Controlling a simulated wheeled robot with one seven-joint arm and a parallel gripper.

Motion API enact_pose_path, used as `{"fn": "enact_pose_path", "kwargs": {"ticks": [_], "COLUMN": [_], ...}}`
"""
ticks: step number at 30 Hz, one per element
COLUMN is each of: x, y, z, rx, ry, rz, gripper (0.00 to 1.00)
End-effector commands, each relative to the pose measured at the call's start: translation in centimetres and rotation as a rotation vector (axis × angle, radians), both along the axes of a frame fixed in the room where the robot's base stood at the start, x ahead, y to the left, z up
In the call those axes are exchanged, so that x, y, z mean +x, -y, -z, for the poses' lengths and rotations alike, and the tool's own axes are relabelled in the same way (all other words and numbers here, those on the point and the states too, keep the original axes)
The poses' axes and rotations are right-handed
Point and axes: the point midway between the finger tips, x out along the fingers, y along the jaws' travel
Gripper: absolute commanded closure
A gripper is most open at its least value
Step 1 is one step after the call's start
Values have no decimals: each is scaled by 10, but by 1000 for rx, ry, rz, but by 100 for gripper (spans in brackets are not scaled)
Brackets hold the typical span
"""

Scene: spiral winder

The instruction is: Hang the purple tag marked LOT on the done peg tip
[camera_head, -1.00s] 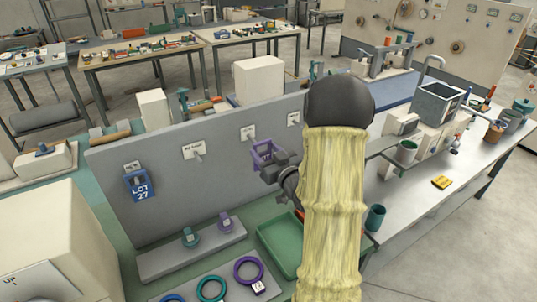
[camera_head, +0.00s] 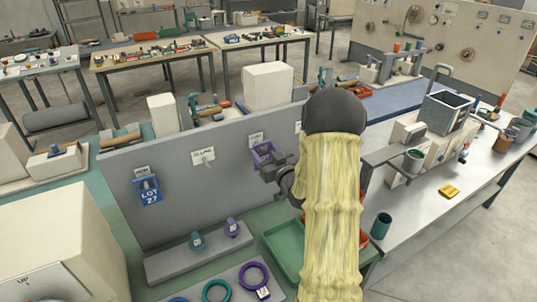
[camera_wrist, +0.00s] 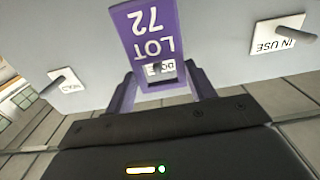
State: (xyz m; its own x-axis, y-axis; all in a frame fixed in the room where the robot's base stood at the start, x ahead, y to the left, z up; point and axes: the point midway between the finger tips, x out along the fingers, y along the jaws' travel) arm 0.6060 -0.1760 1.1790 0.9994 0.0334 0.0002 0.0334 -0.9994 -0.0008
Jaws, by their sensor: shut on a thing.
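The purple tag marked LOT (camera_head: 264,156) is held up close to the grey board (camera_head: 225,178), and my gripper (camera_head: 277,174) is shut on it. In the wrist view the tag (camera_wrist: 147,25) appears upside down and reads LOT 72. The DONE label (camera_wrist: 160,71) shows through the tag's window, with a small dark spot there that may be the done peg tip. I cannot tell whether the peg passes through the window. In the head view the DONE label (camera_head: 255,138) is just above the tag, and my arm hides part of the board.
A blue LOT 27 tag (camera_head: 149,192) hangs at the board's left. The IN USE peg (camera_wrist: 283,37) is bare, as is another peg (camera_wrist: 58,83) on the other side. Below are a ledge (camera_head: 170,267) with small tags, several rings, and a green tray (camera_head: 284,249).

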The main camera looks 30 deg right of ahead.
Motion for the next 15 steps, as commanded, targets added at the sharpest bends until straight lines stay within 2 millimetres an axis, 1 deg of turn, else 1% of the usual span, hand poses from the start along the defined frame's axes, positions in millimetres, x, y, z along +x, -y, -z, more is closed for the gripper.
{"fn": "enact_pose_path", "kwargs": {"ticks": [8, 9, 15], "x": [13, 15, 23], "y": [2, 2, 0], "z": [0, 4, 9], "rx": [0, 0, 1], "ry": [1, 1, 2], "rz": [3, 3, 1], "gripper": [68, 68, 68]}}
